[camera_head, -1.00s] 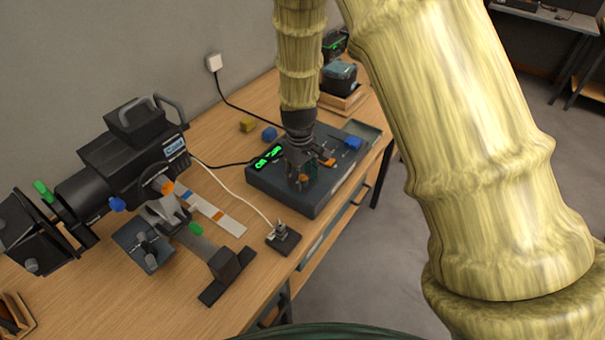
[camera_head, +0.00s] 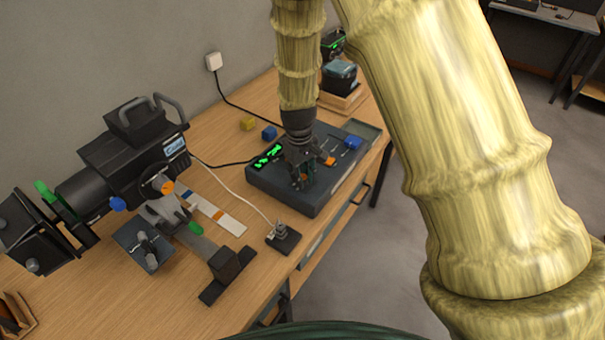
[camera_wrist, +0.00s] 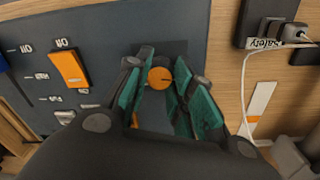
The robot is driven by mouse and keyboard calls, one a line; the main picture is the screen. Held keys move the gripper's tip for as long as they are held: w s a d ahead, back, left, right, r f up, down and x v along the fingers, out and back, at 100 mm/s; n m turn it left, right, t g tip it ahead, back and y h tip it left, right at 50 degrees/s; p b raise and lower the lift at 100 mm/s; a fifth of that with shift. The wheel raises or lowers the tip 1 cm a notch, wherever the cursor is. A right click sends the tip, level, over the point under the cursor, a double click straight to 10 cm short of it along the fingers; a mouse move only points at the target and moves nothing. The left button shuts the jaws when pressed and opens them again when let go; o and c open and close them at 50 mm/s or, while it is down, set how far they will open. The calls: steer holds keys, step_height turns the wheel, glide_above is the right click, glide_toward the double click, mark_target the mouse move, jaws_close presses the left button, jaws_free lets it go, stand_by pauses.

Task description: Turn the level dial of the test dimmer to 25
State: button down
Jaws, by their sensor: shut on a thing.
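The dark grey dimmer desk (camera_head: 312,207) lies on the wooden bench in the head view, with a green-lit display (camera_head: 267,156) whose digits I cannot read. In the wrist view its round orange dial (camera_wrist: 160,77) has a dark pointer line directed toward the right. My gripper (camera_wrist: 161,84) points down at the desk, its green-padded fingers on both sides of the dial, shut on it. The head view also shows my gripper (camera_head: 300,180), which largely hides the dial there. The scale around the dial is not readable.

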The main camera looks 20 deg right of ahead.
steer(key=m, duration=0.4)
steer(key=shift+w+r+p, duration=0.1)
steer(key=shift+p, duration=0.25)
steer(key=shift+m+p, duration=0.3)
steer(key=shift+m, duration=1.5)
steer(key=c, duration=1.2)
jaws_free()
step_height(320, 180, up, 12)
steer(key=shift+w+a, duration=0.15)
steer(key=shift+a, duration=0.15)
